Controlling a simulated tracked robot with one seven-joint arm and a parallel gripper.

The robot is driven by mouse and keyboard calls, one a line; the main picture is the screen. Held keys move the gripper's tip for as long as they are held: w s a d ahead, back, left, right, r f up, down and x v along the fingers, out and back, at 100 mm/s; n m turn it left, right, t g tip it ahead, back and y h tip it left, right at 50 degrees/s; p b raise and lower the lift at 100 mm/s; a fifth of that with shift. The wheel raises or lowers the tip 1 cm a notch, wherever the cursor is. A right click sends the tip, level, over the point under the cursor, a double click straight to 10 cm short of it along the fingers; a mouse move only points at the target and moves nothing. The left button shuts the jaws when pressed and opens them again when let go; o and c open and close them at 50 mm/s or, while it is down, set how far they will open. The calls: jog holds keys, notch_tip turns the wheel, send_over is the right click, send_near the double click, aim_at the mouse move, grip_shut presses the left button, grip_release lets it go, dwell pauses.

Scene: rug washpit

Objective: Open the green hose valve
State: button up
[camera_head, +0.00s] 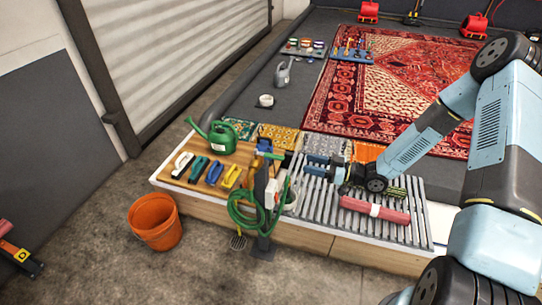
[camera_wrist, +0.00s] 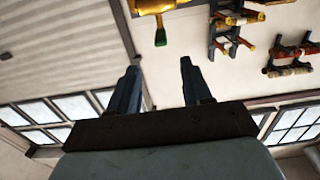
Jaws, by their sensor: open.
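A green hose (camera_head: 243,212) hangs coiled on a dark post (camera_head: 262,185) at the front edge of the bench. Brass fittings (camera_head: 262,149) sit at the top of the post. In the wrist view a brass valve (camera_wrist: 150,6) with a short green handle (camera_wrist: 160,35) shows at the top edge, partly cut off by the frame. My gripper (camera_head: 311,165) is right of the post above the slatted rack, pointing left. In the wrist view its two fingers (camera_wrist: 157,75) are apart and empty, and the green handle lies beyond the gap between them, not touching either.
The slatted rack (camera_head: 330,214) holds a rolled pink cloth (camera_head: 376,210). Left of the post are a green watering can (camera_head: 216,137) and several brushes on a wooden board. An orange bucket (camera_head: 155,222) stands on the floor.

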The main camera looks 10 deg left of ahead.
aim_at(275, 155)
jog(key=a, duration=0.9)
jog(key=w+a, duration=0.1)
jog(key=a, duration=0.3)
jog(key=shift+a, duration=0.3)
grip_shut()
jog(key=shift+w+r, duration=0.1)
